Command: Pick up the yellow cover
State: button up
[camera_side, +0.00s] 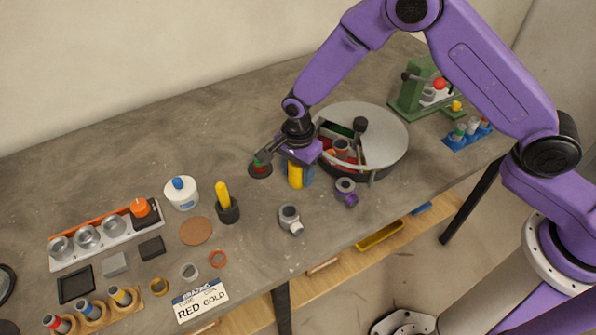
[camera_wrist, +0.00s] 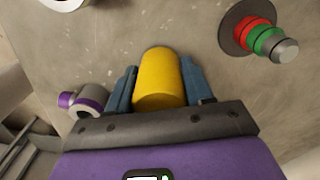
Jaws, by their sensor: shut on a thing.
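The yellow cover (camera_wrist: 160,80) is a smooth yellow cylinder with a rounded end. It sits between the two blue fingers of my gripper (camera_wrist: 161,88) in the wrist view, and the fingers are shut on it. In the side view the yellow cover (camera_side: 296,174) shows below my purple wrist, with my gripper (camera_side: 300,178) around it. It is over the grey table in front of the round pan. Its lower end is close to the table, and I cannot tell whether it touches.
A round pan with a grey lid (camera_side: 385,135) stands just behind to the right. A red and green stacked post (camera_side: 261,166) is close on the left; a grey and purple fitting (camera_side: 346,190) is close on the right. A grey fitting (camera_side: 290,218) lies in front.

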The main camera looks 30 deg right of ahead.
notch_tip(320, 180, up, 2)
jog(key=shift+r, duration=0.15)
jog(key=s+d+r, duration=0.7)
jog(key=s+r, duration=0.4)
jog(key=s, duration=0.1)
jog(key=shift+r, duration=0.3)
jog(key=shift+a, duration=0.1)
jog(key=w+a, duration=0.4)
jog(key=w, duration=0.2)
jog(key=w+a+f, duration=0.1)
jog(key=w+a, duration=0.3)
jog(key=w, duration=0.3)
jog(key=w+a+f, duration=0.1)
jog(key=w+a, duration=0.3)
jog(key=w, duration=0.3)
jog(key=shift+w+a, duration=0.25)
jog(key=shift+a, duration=0.1)
jog(key=shift+f, duration=2.5)
